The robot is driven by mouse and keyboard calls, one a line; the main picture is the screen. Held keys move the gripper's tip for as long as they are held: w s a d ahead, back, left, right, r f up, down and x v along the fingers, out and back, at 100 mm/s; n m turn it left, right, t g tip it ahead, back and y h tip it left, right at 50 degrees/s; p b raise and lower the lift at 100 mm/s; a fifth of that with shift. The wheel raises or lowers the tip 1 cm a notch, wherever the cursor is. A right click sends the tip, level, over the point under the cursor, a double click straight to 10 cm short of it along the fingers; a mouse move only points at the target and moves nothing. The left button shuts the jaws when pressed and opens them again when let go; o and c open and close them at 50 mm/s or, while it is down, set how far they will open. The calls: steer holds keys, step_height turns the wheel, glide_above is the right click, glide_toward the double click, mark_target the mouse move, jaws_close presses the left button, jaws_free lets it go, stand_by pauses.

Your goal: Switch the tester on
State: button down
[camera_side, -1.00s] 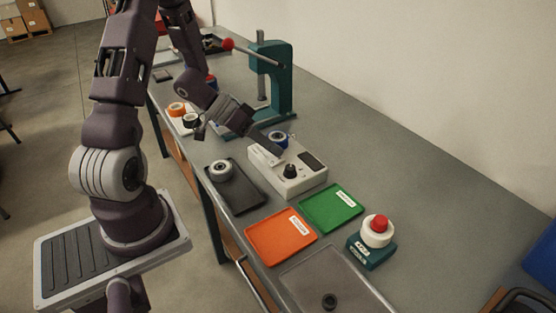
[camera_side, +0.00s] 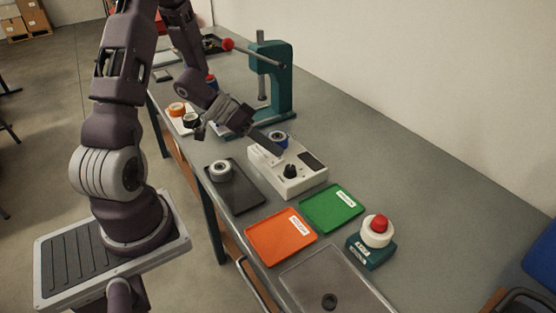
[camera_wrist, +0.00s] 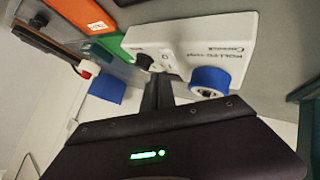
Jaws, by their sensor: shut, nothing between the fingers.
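The tester is a white box (camera_side: 306,180) on the bench, with a black knob (camera_side: 290,171), a dark display and a blue ring-shaped part at its far left end. In the wrist view the tester (camera_wrist: 232,32) shows printed lettering, the black knob (camera_wrist: 144,61) and the blue part (camera_wrist: 209,80). My gripper (camera_side: 279,151) is shut and empty, with its fingertips low over the tester's left part, on the knob's far side. In the wrist view my fingers (camera_wrist: 157,88) point toward the box beside the knob. I cannot tell whether they touch it.
A dark tray (camera_side: 240,196) with a pale roller lies left of the tester. An orange tray (camera_side: 278,240) and a green tray (camera_side: 332,208) lie in front. A red-topped button (camera_side: 379,223) stands at right. A teal press (camera_side: 284,80) stands behind.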

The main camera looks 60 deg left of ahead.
stand_by(0.8)
steer(key=shift+w+f, duration=0.1)
steer(key=shift+f, duration=0.3)
